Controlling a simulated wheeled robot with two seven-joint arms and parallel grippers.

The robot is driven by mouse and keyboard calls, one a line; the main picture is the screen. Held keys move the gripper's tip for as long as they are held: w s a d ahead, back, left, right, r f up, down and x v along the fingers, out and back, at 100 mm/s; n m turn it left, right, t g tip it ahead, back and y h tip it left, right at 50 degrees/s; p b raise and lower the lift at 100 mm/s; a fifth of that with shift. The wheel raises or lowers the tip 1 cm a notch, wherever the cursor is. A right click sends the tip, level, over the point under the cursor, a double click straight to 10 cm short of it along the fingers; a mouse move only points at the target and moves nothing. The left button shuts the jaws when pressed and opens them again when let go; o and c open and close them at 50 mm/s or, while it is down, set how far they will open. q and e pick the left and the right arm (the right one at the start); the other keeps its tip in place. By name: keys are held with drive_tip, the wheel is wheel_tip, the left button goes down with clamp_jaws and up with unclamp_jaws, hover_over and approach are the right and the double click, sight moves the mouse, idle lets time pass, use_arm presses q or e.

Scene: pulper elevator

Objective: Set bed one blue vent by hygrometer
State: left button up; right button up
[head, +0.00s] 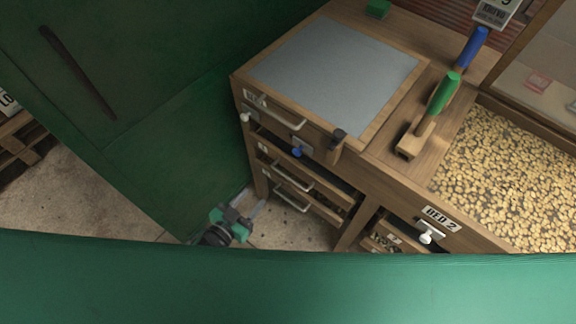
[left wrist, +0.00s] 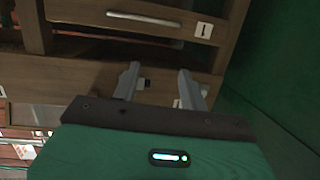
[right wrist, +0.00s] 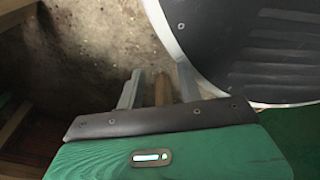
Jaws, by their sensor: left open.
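A small blue knob (head: 297,152), which may be the bed one blue vent, is on the cabinet front below the grey-topped bed (head: 335,75). The label on that bed is partly hidden by the angle. A white sign with dark figures (head: 495,12) is cut off at the top right; I cannot tell if it is the hygrometer. My left gripper (head: 258,208) is low beside the cabinet, open and empty, below and left of the blue knob. In the left wrist view its fingers (left wrist: 157,84) stand apart before a wooden rail. My right gripper (right wrist: 158,88) shows only in its wrist view, fingers apart.
White knobs (head: 245,117) (head: 427,237) are on the cabinet front. Drawer handles (head: 292,180) stick out near my left gripper. A wooden tool with a green handle (head: 443,93) lies on top beside the bean-filled bed (head: 510,170). A green wall (head: 150,130) stands left.

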sight(295, 153)
use_arm(q)
drive_tip(key=s+d+r+m+t+h, duration=0.1)
drive_tip(key=s+d+r+h, duration=0.15)
drive_tip(key=r, duration=0.65)
drive_tip(key=x, duration=1.3)
drive_tip(key=shift+w+d+r+p, duration=0.1)
drive_tip(key=shift+d+r+p, duration=0.1)
drive_tip(key=shift+p, duration=0.15)
drive_tip(key=shift+w+d+f, duration=0.1)
drive_tip(key=shift+w+d, duration=0.3)
drive_tip(key=shift+w, duration=0.05)
drive_tip(key=c, duration=0.9)
clamp_jaws()
drive_tip(key=shift+w+a+p, duration=0.25)
drive_tip(key=shift+w+a, duration=0.15)
drive_tip(key=shift+a, duration=0.2)
drive_tip(key=shift+w+a+p, duration=0.25)
drive_tip(key=shift+w+a, duration=0.2)
drive_tip(key=shift+a, duration=0.15)
drive_tip(key=shift+w+a, duration=0.1)
drive_tip(key=shift+a, duration=0.05)
drive_tip(key=o, duration=0.9)
unclamp_jaws()
use_arm(e)
drive_tip(key=shift+s+f, duration=0.15)
drive_tip(key=shift+s, duration=0.45)
drive_tip(key=shift+s+f, duration=0.15)
drive_tip(key=shift+s, duration=0.4)
